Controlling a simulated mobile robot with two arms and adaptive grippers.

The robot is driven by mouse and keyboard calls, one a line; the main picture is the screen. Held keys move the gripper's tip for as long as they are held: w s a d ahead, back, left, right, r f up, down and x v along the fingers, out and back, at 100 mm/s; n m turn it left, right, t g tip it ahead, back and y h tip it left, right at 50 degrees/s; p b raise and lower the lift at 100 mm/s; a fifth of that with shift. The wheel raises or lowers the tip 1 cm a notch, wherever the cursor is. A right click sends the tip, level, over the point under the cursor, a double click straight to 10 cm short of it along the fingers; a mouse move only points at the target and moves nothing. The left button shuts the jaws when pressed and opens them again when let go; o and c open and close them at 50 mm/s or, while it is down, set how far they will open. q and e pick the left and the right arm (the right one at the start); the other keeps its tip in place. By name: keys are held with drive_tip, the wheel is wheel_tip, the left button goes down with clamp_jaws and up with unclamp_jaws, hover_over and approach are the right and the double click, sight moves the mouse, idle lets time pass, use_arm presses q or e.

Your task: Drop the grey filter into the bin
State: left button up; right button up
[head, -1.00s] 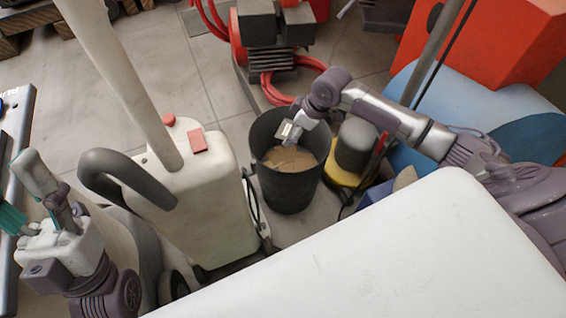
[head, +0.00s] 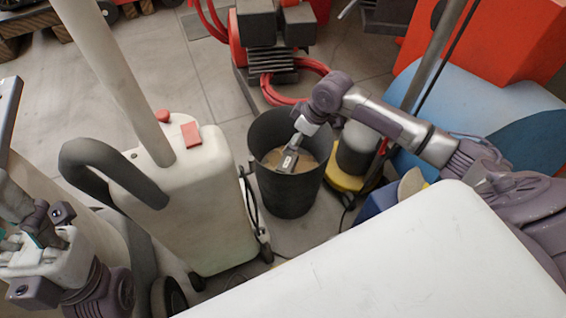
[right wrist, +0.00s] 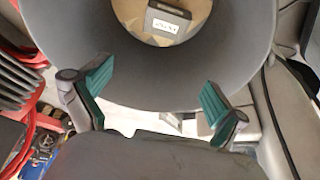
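The grey filter (head: 288,160), a dark box with a pale label, is within the mouth of the black bin (head: 290,195). In the right wrist view the filter (right wrist: 166,22) is inside the bin (right wrist: 150,92), apart from the fingers. I cannot tell whether it rests on the brownish contents. My right gripper (head: 302,130) is over the bin; in its wrist view the green-padded fingers (right wrist: 155,92) are wide apart with nothing between them. My left gripper (head: 18,242) is at the left edge, far from the bin, its fingers partly cut off.
A white wheeled machine (head: 205,215) with a grey hose stands left of the bin. A yellow and grey device (head: 352,155) stands close on its right. A red machine with cables (head: 270,40) is behind. A white surface (head: 400,260) fills the front. Floor shows at the back left.

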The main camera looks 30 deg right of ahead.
drive_tip(key=v, duration=1.2)
idle(0.5)
